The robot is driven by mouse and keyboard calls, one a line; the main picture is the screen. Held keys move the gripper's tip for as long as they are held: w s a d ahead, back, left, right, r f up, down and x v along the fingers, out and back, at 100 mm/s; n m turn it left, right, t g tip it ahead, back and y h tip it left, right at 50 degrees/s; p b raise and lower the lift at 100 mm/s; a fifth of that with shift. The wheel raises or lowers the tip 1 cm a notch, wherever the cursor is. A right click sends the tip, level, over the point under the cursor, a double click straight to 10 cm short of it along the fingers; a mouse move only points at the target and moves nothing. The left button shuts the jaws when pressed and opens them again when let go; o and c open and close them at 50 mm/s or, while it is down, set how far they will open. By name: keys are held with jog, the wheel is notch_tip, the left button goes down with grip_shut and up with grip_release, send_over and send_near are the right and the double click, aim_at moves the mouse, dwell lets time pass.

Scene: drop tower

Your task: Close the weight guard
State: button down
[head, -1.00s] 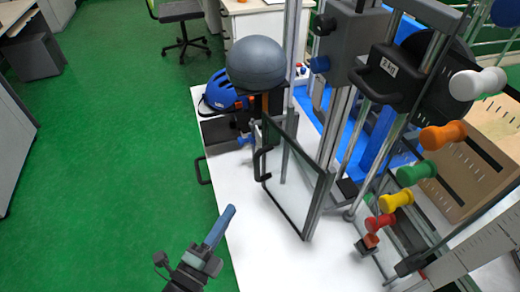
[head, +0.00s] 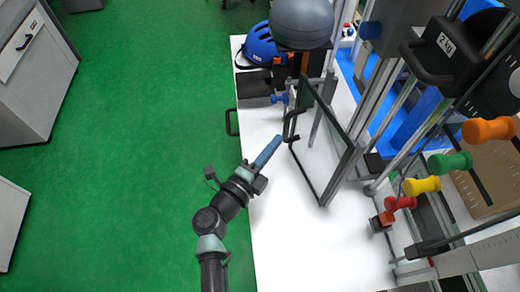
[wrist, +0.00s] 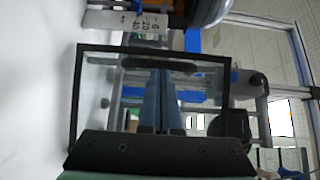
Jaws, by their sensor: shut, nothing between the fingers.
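The weight guard (head: 325,155) is a clear panel in a dark frame, standing swung out at an angle over the white table in the head view. Its black handle (head: 291,125) is on the left side of the panel. My gripper (head: 278,140) is shut and empty, its blue fingertips just left of and below the handle. Whether they touch it I cannot tell. In the wrist view the guard's dark frame (wrist: 225,90) surrounds the shut blue fingers (wrist: 162,100). The black weight marked 2 kg (head: 445,45) sits on the rails at the upper right.
A grey dome (head: 301,22) and a blue helmet (head: 262,45) are at the table's far end. Coloured knobs (head: 422,185) line the right. The green floor (head: 150,120) on the left is clear.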

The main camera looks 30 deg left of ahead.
aim_at(301, 123)
jog(key=shift+w+d, duration=0.15)
jog(key=shift+w, duration=0.8)
jog(key=shift+w, duration=0.25)
jog(key=w, duration=0.1)
jog(key=w+d+m+h, duration=0.1)
jog(key=w+h, duration=0.1)
jog(key=shift+w+d+m+b, duration=0.2)
jog(key=shift+d+m+b, duration=0.1)
jog(key=shift+b, duration=0.1)
jog(key=shift+w+d+r, duration=0.1)
